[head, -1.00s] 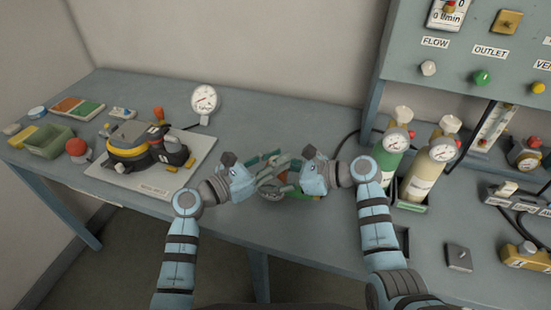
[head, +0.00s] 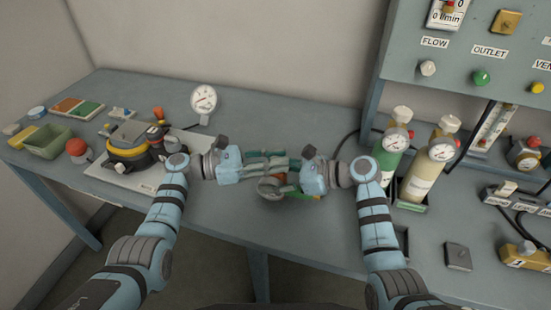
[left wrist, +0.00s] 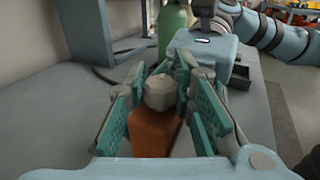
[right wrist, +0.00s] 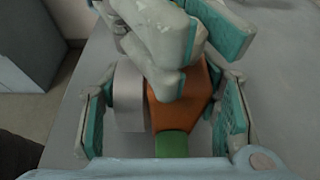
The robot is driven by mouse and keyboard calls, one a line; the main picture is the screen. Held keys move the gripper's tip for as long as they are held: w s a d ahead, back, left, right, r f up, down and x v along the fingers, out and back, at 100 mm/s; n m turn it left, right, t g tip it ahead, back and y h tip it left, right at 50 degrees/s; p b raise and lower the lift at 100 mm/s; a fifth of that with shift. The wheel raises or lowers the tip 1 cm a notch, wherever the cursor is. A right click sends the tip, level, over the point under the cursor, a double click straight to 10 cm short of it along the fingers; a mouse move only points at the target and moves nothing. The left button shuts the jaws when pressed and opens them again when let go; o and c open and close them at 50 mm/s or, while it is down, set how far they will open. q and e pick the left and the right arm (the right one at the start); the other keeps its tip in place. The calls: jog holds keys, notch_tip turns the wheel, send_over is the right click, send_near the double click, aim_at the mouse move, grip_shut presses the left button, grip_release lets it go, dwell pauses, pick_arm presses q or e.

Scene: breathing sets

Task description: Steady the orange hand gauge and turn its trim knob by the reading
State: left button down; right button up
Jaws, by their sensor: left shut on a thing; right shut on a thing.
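The orange hand gauge (right wrist: 195,95) is between my two grippers, above the front part of the bench. Its round grey housing (right wrist: 128,95) and green end (right wrist: 172,144) show in the right wrist view. My right gripper (head: 292,178) is shut on the gauge from the right. My left gripper (head: 285,163) comes in from the left, its fingers either side of the faceted grey trim knob (left wrist: 160,92) and shut on it. In the left wrist view the orange body (left wrist: 153,132) lies below the knob. The left fingers hide the knob in the right wrist view. The gauge's reading cannot be made out.
A board with a black and yellow device (head: 130,145) is close to my left arm. A dial on a stand (head: 204,98) is behind. Green (head: 392,150) and cream (head: 420,178) cylinders stand right of my right gripper. The bench behind the grippers is mostly clear.

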pick_arm(q)
jog(key=shift+a+m+g, duration=0.1)
jog(key=shift+m+g, duration=0.2)
jog(key=shift+g, duration=0.2)
jog(key=c, duration=1.3)
grip_release()
jog(key=shift+c, duration=0.2)
jog(key=s+a, duration=0.1)
jog(key=a, duration=1.1)
jog(key=shift+s, duration=0.1)
